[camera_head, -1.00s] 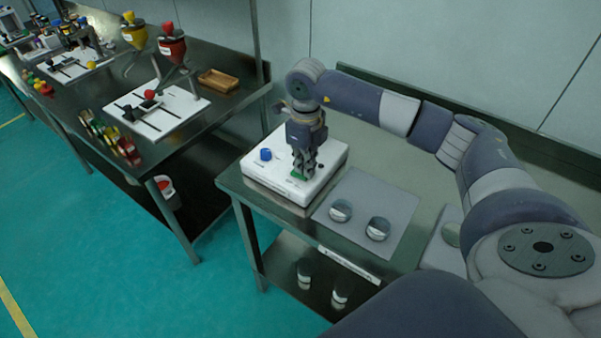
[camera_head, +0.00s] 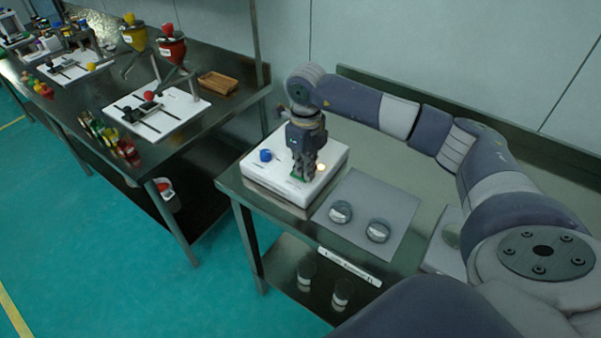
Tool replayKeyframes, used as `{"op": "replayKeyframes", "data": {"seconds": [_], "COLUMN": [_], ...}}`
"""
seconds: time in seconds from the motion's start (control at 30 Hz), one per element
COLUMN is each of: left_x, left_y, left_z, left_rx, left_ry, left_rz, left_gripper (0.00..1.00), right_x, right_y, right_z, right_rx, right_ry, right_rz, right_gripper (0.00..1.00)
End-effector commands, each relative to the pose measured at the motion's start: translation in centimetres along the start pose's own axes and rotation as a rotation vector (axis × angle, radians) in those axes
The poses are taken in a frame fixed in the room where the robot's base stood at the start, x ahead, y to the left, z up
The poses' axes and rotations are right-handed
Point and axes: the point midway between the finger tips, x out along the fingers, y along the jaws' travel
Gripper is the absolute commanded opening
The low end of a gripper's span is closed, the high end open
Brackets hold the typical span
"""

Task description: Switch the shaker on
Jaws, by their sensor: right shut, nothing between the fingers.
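The shaker (camera_head: 268,178) is a white box on the metal table at the center, with a blue knob (camera_head: 265,155) on its top left. A small indicator light (camera_head: 321,167) on its top right glows warm yellow. A green switch (camera_head: 296,178) shows at the front of its top, partly hidden by my fingers. My right gripper (camera_head: 302,174) points down over the shaker, shut and empty, with its fingertips at the green switch. I cannot tell whether they touch it. My left gripper is out of view.
A grey mat (camera_head: 368,194) right of the shaker bears two round glass-like dishes (camera_head: 340,212). A second bench (camera_head: 215,112) at left holds yellow and red funnels, white boards and a wooden tray (camera_head: 218,82). A gap of green floor separates the tables.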

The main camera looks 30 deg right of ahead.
Motion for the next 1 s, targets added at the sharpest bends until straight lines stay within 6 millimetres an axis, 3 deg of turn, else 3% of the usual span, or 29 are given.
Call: {"op": "replayKeyframes", "data": {"seconds": [0.73, 1.0], "left_x": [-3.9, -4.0], "left_y": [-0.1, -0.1], "left_z": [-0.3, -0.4], "left_rx": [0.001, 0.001], "left_ry": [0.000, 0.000], "left_rz": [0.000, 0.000], "left_gripper": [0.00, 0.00], "right_x": [-6.2, -6.7], "right_y": [0.0, 0.0], "right_z": [0.0, 0.0], "right_rx": [0.000, 0.000], "right_ry": [0.000, 0.000], "right_rz": [0.000, 0.000], "right_gripper": [0.00, 0.00]}}
